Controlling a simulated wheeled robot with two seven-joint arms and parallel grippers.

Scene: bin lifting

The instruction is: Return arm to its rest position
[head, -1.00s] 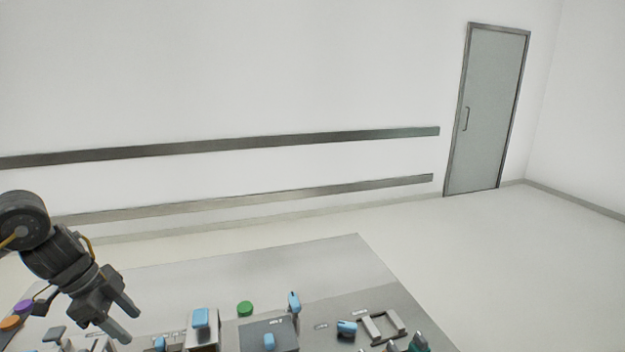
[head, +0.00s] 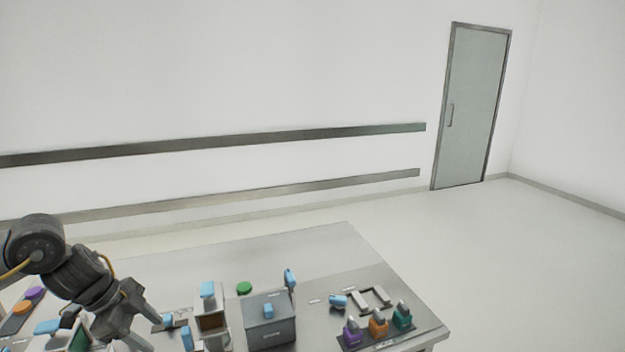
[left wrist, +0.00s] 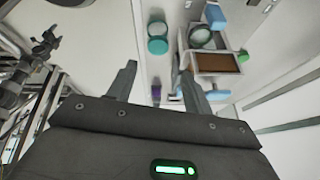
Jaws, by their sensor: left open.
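My left gripper (head: 138,328) comes in from the left in the head view, over the left part of the grey table (head: 330,250). Its two fingers are apart and nothing shows between them. In the left wrist view the gripper (left wrist: 158,78) is also open, its two grey fingers spread with table items beyond them. My right gripper is in neither view.
A blue-topped stand (head: 208,290), a green disc (head: 244,288) and a pale frame (head: 375,299) are on the table. Purple, orange and green handled pieces (head: 378,326) sit near its right edge. Floor is clear to the right, towards a door (head: 468,105).

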